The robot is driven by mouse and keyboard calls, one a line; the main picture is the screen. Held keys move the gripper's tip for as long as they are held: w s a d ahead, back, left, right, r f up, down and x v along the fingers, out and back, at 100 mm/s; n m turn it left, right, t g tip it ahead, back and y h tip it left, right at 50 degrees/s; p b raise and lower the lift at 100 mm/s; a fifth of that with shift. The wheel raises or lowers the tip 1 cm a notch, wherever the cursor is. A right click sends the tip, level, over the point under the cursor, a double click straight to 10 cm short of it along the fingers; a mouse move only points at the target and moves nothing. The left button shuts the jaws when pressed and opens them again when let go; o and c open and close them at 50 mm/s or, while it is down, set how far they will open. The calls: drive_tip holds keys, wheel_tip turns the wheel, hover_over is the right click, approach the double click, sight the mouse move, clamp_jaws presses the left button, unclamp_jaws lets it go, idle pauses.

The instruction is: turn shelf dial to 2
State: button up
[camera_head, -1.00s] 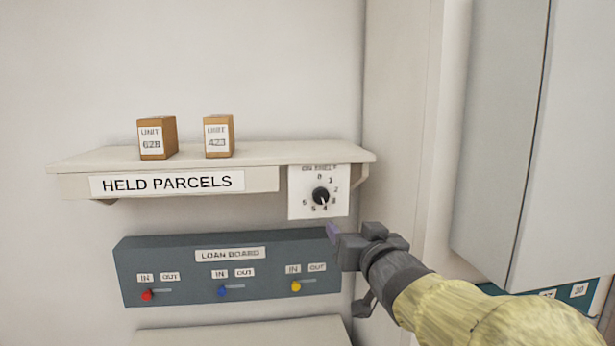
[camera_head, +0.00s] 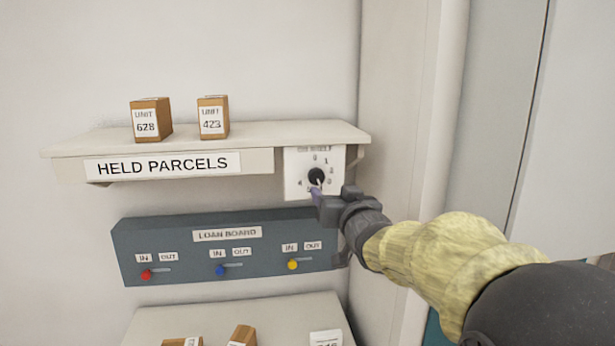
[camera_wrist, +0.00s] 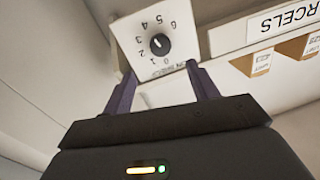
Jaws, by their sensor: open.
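The shelf dial is a black round knob (camera_head: 316,175) on a white numbered plate (camera_head: 295,187) at the right end of the shelf front. In the wrist view the knob (camera_wrist: 159,45) and its plate (camera_wrist: 172,69) appear upside down. A small light mark shows on the knob; I cannot read for certain which number it points at. My gripper (camera_head: 317,194) is just below and in front of the dial, covering part of the plate's lower edge. In the wrist view its two purple fingers (camera_wrist: 160,73) are apart and empty, with the knob beyond the gap between their tips.
The held parcels shelf (camera_head: 260,162) carries two small boxes, unit 628 (camera_head: 151,120) and unit 423 (camera_head: 212,118). Below is the loan board (camera_head: 190,245) with red, blue and yellow sliders. A lower surface (camera_head: 275,310) holds more parcels. A wall corner lies close right.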

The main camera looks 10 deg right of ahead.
sight(318, 178)
drive_tip(key=w+p, duration=0.1)
drive_tip(key=w, duration=0.2)
drive_tip(key=w+p, duration=0.1)
drive_tip(key=w, duration=0.2)
drive_tip(key=w+p, duration=0.1)
drive_tip(key=w, duration=0.1)
drive_tip(key=shift+w+a+r, duration=0.15)
drive_tip(key=shift+w+a, duration=0.1)
drive_tip(key=shift+w, duration=0.15)
drive_tip(key=shift+w+a+f+p, duration=0.1)
drive_tip(key=shift+w+p, duration=0.15)
drive_tip(key=shift+w, duration=0.15)
drive_tip(key=shift+w+a+f+p, duration=0.1)
drive_tip(key=shift+w+p, duration=0.1)
drive_tip(key=shift+w, duration=0.2)
drive_tip(key=shift+s+d, duration=0.1)
drive_tip(key=shift+c, duration=0.5)
drive_tip(key=c, duration=0.9)
